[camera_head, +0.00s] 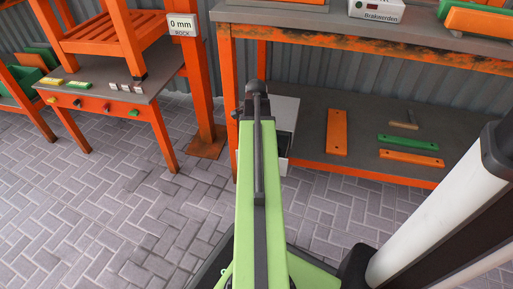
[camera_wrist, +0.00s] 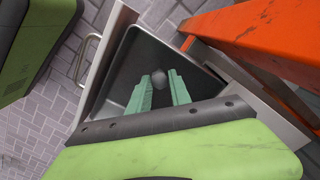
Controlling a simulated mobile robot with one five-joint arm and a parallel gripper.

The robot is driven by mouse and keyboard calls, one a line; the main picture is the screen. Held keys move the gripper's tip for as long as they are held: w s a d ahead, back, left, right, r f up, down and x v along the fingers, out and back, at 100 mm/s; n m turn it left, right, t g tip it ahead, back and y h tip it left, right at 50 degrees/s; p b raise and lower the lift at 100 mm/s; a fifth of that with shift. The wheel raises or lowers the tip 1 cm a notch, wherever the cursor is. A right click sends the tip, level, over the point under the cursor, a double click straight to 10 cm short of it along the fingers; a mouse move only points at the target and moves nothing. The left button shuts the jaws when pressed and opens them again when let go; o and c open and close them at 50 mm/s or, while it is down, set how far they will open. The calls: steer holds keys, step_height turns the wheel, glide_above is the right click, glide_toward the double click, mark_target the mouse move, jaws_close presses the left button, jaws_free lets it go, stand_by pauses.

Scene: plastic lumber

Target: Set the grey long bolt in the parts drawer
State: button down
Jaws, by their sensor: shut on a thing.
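In the wrist view my gripper (camera_wrist: 161,82) has two teal fingers closed on a grey bolt (camera_wrist: 159,77). Only its rounded grey end shows, between the fingertips; the rest of its length is hidden. The parts drawer (camera_wrist: 107,62) is pulled open beneath the fingers, with a pale front, a metal handle and a dark inside. The bolt appears within the drawer's outline; I cannot tell how high it is above the floor of the drawer. In the head view my arm hides the gripper and most of the drawer (camera_head: 284,143).
An orange post (camera_wrist: 245,25) stands close beside the drawer. The orange workbench (camera_head: 370,45) has a lower shelf (camera_head: 300,150) holding an orange plank (camera_head: 337,132), a green plank (camera_head: 407,143) and other pieces.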

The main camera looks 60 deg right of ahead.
steer(key=shift+f, duration=0.45)
steer(key=c, duration=1.2)
jaws_free()
step_height(320, 180, up, 12)
steer(key=p, duration=1.2)
